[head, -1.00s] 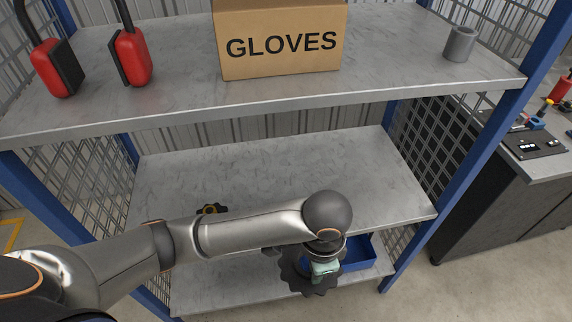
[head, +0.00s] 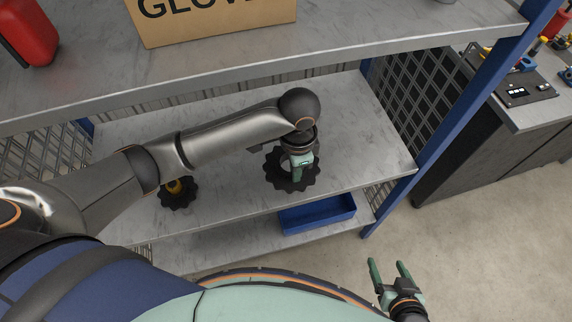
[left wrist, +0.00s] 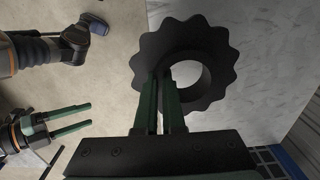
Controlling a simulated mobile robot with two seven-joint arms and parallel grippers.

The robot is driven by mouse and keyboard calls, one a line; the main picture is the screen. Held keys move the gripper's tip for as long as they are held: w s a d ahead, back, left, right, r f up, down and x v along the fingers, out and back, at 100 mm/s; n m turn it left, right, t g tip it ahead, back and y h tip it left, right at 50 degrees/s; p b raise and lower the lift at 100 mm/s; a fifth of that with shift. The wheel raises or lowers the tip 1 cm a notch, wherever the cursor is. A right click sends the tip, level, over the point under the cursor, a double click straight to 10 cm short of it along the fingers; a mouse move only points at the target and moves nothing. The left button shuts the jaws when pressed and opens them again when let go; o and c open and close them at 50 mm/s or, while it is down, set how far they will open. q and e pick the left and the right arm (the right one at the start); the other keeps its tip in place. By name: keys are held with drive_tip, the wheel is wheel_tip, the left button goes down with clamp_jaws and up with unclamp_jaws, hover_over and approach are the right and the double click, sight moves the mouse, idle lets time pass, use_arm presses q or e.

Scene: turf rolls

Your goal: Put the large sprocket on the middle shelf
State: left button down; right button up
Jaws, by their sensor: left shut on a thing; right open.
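The large sprocket (head: 274,172) is a dark toothed ring with a wide hole. My left gripper (head: 299,176) is shut on its rim. The sprocket appears over the right front part of the middle shelf (head: 350,140). In the left wrist view the sprocket (left wrist: 185,38) lies flat to the camera between the fingers (left wrist: 160,78) and overlaps the shelf's front edge. I cannot tell whether it touches the shelf. My right gripper (head: 387,265) is open and empty, low in front of the shelves; it also shows in the left wrist view (left wrist: 88,115).
A smaller dark sprocket (head: 177,197) with a yellow centre sits at the middle shelf's left front, partly under my left arm. A blue bin (head: 318,215) stands on the lower shelf. The upper shelf holds a gloves box (head: 215,22). A blue post (head: 455,115) bounds the right side.

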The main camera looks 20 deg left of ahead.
use_arm(q)
drive_tip(key=w+a+f, duration=0.1)
drive_tip(key=f, duration=0.1)
drive_tip(key=w+f, duration=0.2)
drive_tip(key=w+a+f+b, duration=0.1)
drive_tip(key=w+f, duration=0.1)
drive_tip(key=shift+w+a, duration=0.2)
drive_tip(key=shift+a, duration=0.15)
drive_tip(key=shift+w+a+f+b, duration=0.1)
drive_tip(key=shift+f+b, duration=0.05)
drive_tip(key=shift+f, duration=0.75)
drive_tip(key=shift+w+f+b, duration=0.1)
drive_tip(key=shift+f+b, duration=0.05)
drive_tip(key=shift+f, duration=0.7)
drive_tip(key=shift+f, duration=0.1)
drive_tip(key=c, duration=1)
unclamp_jaws()
drive_tip(key=shift+f, duration=0.1)
wheel_tip(320, 180, up, 12)
drive_tip(key=shift+s+r+p, duration=0.1)
drive_tip(key=shift+r+p, duration=0.1)
drive_tip(key=shift+p, duration=0.55)
